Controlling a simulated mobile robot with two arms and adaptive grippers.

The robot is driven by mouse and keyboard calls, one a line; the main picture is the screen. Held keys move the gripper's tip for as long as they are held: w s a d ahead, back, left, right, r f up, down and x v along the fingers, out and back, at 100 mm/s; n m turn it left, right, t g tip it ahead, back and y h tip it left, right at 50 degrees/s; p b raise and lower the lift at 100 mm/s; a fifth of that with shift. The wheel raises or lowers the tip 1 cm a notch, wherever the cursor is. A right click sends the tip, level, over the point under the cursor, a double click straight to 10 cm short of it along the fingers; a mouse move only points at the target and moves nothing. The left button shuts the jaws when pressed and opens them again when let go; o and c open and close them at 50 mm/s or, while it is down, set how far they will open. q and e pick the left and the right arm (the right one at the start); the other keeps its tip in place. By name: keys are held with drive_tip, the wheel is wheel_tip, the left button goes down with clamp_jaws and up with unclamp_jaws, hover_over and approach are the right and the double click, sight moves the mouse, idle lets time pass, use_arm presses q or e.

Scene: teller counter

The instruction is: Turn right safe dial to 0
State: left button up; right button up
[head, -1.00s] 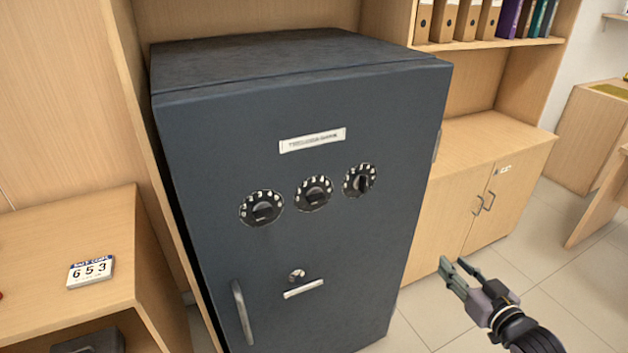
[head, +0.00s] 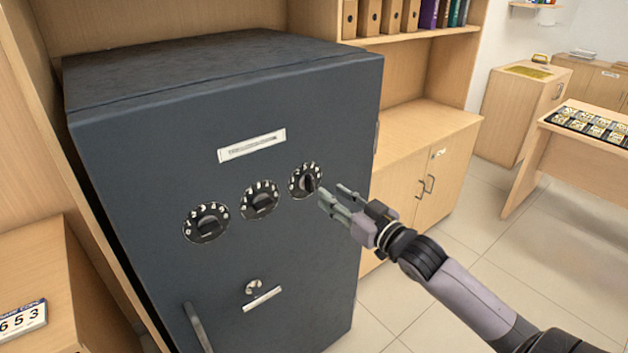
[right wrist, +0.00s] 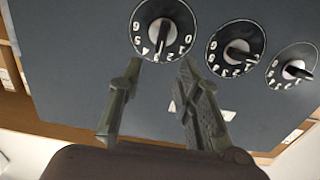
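The dark grey safe (head: 300,270) stands in the middle of the head view with a row of three black dials on its front. The right dial (head: 304,179) has white numbers and a raised knob. It also shows at the top of the right wrist view (right wrist: 163,30), where the picture is turned over. My right gripper (head: 335,196) is open and empty, its two fingers pointing at the right dial with a gap before it. In the right wrist view the fingers (right wrist: 152,95) are spread below the dial. My left gripper is not in view.
The middle dial (head: 259,200) and left dial (head: 206,222) sit beside it. Below are a keyhole (head: 253,287) and a handle (head: 197,328). A wooden cabinet (head: 420,180) stands right of the safe.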

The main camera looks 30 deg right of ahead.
sight(313, 181)
drive_tip(key=w, duration=0.8)
drive_tip(key=shift+a+p, duration=0.3)
drive_tip(key=shift+a, duration=0.05)
drive_tip(key=shift+c, duration=0.2)
clamp_jaws()
